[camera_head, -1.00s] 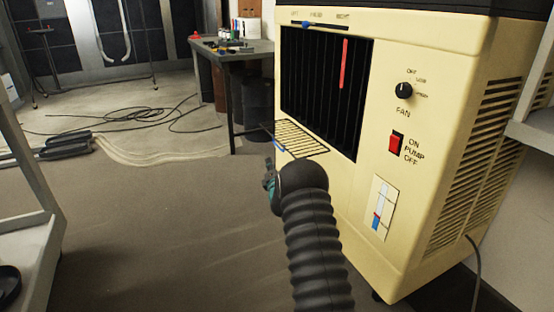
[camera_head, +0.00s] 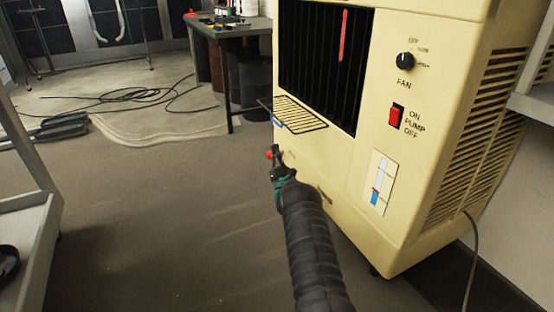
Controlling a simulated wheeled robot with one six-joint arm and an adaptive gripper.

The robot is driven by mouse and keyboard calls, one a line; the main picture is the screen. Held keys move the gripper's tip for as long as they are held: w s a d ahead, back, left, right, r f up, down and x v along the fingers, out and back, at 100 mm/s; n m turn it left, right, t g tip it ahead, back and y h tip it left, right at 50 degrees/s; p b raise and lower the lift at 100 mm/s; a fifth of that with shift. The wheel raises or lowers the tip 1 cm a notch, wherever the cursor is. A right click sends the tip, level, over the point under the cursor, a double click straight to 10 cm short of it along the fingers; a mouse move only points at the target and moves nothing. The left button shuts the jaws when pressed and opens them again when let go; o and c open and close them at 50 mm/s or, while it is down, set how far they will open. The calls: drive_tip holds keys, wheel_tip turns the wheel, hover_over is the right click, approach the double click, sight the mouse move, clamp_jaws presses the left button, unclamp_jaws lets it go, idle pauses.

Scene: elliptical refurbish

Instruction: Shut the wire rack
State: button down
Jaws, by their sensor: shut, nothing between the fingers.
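The wire rack (camera_head: 303,115) is a black wire grid with a blue strip on its near left edge. It sticks out roughly level from the front of the cream cooler (camera_head: 355,185), below the dark slatted opening. My gripper (camera_head: 271,157) is below the rack and a little to its left, apart from it. A small red thing shows at the gripper's tip; I cannot tell what it is. The fingers are small and look closed and empty. My dark ribbed arm hides part of the cooler's lower front.
The cooler's front has a fan knob (camera_head: 405,61), a red pump switch (camera_head: 396,117) and a level gauge (camera_head: 380,182). A grey shelf cart (camera_head: 30,240) stands at left. A workbench (camera_head: 232,32) stands behind. Floor between cart and cooler is clear.

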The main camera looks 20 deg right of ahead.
drive_tip(key=w+d+r, duration=0.1)
drive_tip(key=w+r, duration=0.2)
drive_tip(key=r, duration=0.4)
drive_tip(key=shift+d, duration=0.15)
drive_tip(key=shift+r, duration=0.1)
